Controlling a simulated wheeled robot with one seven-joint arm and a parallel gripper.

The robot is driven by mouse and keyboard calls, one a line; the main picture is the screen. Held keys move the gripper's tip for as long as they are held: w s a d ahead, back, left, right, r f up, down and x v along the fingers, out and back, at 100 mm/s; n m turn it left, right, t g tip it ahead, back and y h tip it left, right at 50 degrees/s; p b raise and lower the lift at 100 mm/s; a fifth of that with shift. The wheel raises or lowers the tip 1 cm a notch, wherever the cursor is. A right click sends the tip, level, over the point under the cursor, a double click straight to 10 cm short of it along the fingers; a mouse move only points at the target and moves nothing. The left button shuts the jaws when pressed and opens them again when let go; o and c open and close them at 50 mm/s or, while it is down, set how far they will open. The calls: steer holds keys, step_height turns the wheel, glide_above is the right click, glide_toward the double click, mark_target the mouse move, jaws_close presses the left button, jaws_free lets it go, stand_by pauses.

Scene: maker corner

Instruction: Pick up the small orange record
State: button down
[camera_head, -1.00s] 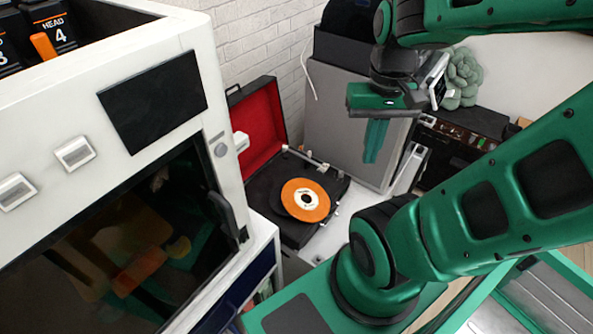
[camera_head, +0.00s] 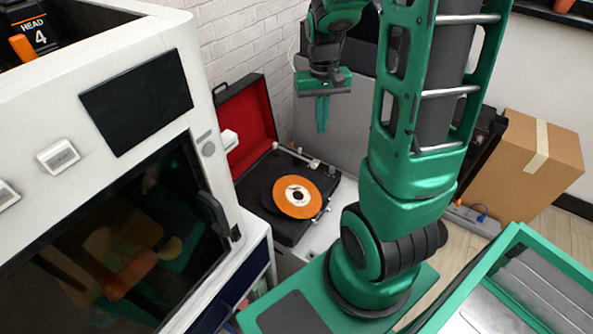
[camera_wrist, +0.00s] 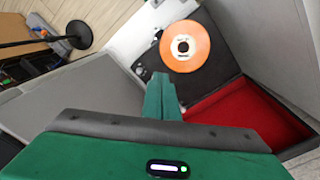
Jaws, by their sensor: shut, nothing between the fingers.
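The small orange record (camera_head: 297,197) has a white centre label and lies on the black turntable of an open record player (camera_head: 257,219) with a red-lined lid (camera_head: 243,128). The record also shows in the wrist view (camera_wrist: 185,58), beyond my fingertips. My gripper (camera_head: 322,127) is shut and empty, pointing down, above and behind the record player, apart from the record. In the wrist view its green fingers (camera_wrist: 160,82) are together, just left of and below the record. No part of the record is hidden by the fingers.
A large white machine (camera_head: 128,75) with a dark window stands on the left, close to the record player. A grey cabinet (camera_head: 350,140) stands behind. A cardboard box (camera_head: 527,165) and a power strip (camera_head: 470,220) are at the right. The raised lid stands along the player's back-left side.

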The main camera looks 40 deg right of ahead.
steer(key=shift+n+y, duration=0.3)
steer(key=w+f, duration=0.4)
steer(key=f, duration=0.5)
steer(key=w+f, duration=0.4)
steer(key=f, duration=0.4)
steer(key=w+d+f, duration=0.1)
steer(key=w+f, duration=0.3)
steer(key=f, duration=0.5)
steer(key=shift+w+f, duration=0.3)
steer(key=shift+w, duration=0.1)
steer(key=shift+s+a+f, duration=0.1)
steer(key=shift+s+a, duration=0.25)
steer(key=shift+s, duration=0.3)
steer(key=shift+s+a+f, duration=0.1)
steer(key=shift+s+a, duration=0.2)
steer(key=shift+s, duration=0.3)
steer(key=shift+s+a, duration=0.2)
steer(key=shift+s, duration=0.35)
